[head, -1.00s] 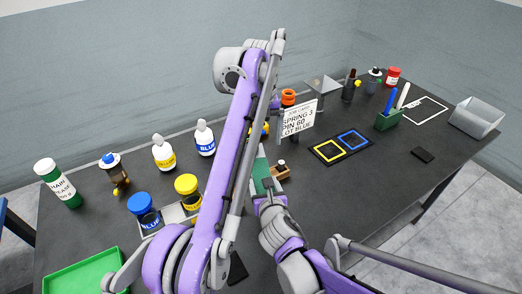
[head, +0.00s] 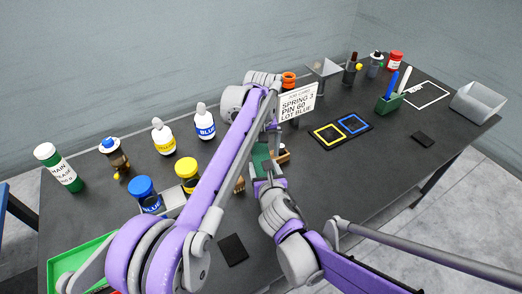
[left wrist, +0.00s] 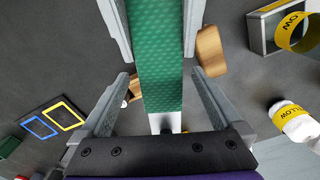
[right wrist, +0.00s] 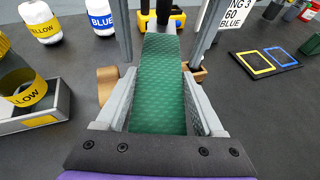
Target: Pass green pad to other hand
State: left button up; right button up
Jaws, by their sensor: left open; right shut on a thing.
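The green pad (head: 262,160) is a long, flat, textured strip held above the table in the head view, partly hidden by my left arm. My right gripper (head: 264,183) is shut on its near end; in the right wrist view the pad (right wrist: 158,90) runs forward between the fingers. My left gripper (head: 268,138) faces it from the far side. In the left wrist view its open fingers stand either side of the pad (left wrist: 162,75), with gaps between fingers and pad. A white part shows at the pad's end there.
A wooden block (right wrist: 107,82) lies below the pad. A sign card (head: 298,103), a board with yellow and blue squares (head: 340,130), and bottles including a blue-labelled one (head: 204,125) stand around. A green tray (head: 75,262) is front left. Table right of the hands is fairly clear.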

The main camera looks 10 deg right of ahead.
pick_arm(q)
jog(key=c, duration=1.5)
jog(key=shift+c, duration=0.2)
pick_arm(e)
jog(key=o, duration=1.5)
jog(key=shift+o, duration=0.2)
